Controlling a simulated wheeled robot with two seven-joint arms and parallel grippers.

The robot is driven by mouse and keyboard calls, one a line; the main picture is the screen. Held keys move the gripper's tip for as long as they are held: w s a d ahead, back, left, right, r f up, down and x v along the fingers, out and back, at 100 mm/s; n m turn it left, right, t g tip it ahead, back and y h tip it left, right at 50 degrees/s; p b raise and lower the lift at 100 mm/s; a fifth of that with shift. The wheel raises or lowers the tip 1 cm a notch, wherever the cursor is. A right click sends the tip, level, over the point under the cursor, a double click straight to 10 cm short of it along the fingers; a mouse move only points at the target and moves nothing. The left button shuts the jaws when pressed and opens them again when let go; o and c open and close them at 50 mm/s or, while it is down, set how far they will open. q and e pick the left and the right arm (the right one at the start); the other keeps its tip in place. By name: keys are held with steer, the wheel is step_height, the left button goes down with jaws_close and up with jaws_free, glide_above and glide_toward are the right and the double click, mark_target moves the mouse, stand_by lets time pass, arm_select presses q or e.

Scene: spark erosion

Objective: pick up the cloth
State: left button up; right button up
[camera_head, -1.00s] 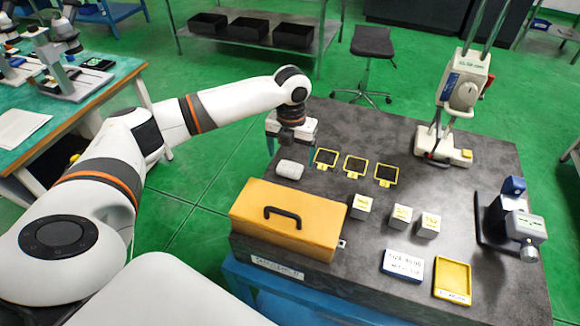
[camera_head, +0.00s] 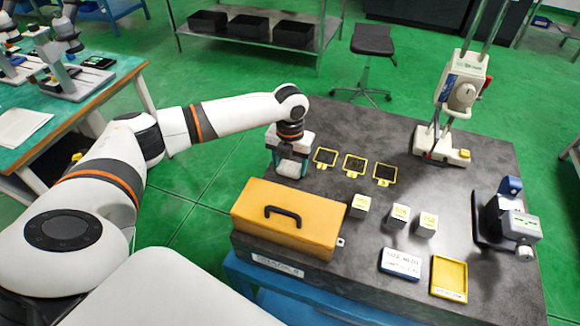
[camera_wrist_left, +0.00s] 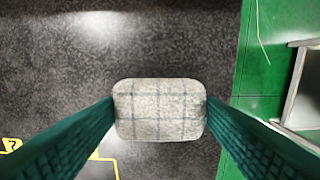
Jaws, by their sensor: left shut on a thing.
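The cloth (camera_head: 288,168) is a small pale, folded pad on the dark tabletop, behind the yellow case. In the left wrist view the cloth (camera_wrist_left: 159,109) shows a grey-white weave with a faint grid. My left gripper (camera_head: 290,164) points down over the cloth, and its dark green fingers (camera_wrist_left: 158,112) touch the cloth on both sides. The left gripper is shut on the cloth. Whether the cloth is clear of the tabletop cannot be told. My right gripper is in none of the views.
A yellow case (camera_head: 288,222) with a black handle stands just in front of the cloth. Yellow-framed dark squares (camera_head: 354,164) lie to its right. Several white cubes (camera_head: 398,217), a blue-edged sign (camera_head: 401,263), a yellow tray (camera_head: 449,278) and a drill-like stand (camera_head: 445,150) are farther right.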

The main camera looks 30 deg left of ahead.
mark_target(290, 166)
arm_select(q)
steer(key=shift+r, duration=0.1)
step_height(290, 166, up, 10)
steer(key=b, duration=0.2)
steer(key=shift+o, duration=1)
steer(key=shift+c, duration=0.5)
